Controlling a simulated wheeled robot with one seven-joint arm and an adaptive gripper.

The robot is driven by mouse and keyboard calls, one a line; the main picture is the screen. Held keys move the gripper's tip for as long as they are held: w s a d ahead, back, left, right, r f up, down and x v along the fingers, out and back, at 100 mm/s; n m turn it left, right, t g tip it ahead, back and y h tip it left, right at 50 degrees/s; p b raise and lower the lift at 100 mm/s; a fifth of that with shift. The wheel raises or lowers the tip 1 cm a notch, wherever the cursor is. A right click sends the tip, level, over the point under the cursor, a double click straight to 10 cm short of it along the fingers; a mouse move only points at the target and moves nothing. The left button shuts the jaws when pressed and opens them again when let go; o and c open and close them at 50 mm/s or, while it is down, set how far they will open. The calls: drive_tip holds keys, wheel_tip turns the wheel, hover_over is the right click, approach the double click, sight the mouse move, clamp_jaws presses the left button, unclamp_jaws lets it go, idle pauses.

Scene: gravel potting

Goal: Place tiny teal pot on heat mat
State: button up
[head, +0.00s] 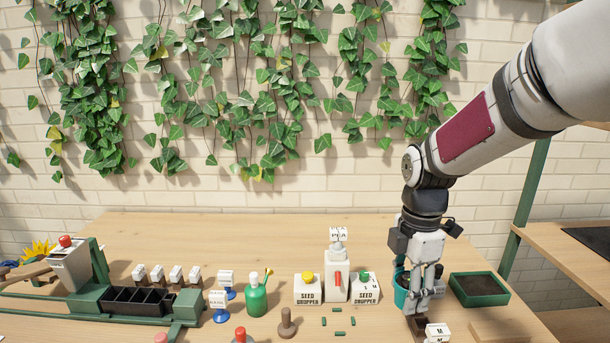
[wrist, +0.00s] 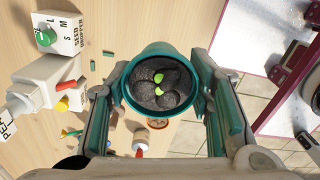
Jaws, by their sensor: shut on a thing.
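The tiny teal pot (wrist: 127,92) is between the two fingers of my gripper (wrist: 163,100) in the wrist view. In the head view, part of the teal pot (head: 401,291) shows at the left of my gripper (head: 418,305), which hides the rest. My gripper is shut on the pot, at the right part of the wooden table. A dark flat panel (head: 592,240) lies on the side bench at the far right and looks like the heat mat; it is cut off by the picture edge.
A green tray of dark soil (head: 507,294) stands just right of my gripper. White seed droppers (head: 308,289), a green bottle (head: 256,300) and a black-celled planter (head: 138,301) stand further left. A green post (head: 527,200) rises by the side bench (head: 560,243). The table's back is clear.

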drive_tip(key=f+m, duration=0.1)
drive_tip(key=m+p, duration=0.1)
drive_tip(key=m, duration=0.1)
drive_tip(key=shift+w+f, duration=0.1)
drive_tip(key=shift+f, duration=0.25)
drive_tip(key=f+m+p, duration=0.1)
drive_tip(key=f+m, duration=0.2)
drive_tip(key=m, duration=0.2)
drive_tip(key=f+m+p, duration=0.1)
drive_tip(key=f+m, duration=0.2)
drive_tip(key=m, duration=0.3)
drive_tip(key=s+f+m+p, duration=0.1)
drive_tip(key=f+m+p, duration=0.1)
drive_tip(key=m, duration=0.4)
drive_tip(key=shift+f, duration=0.4)
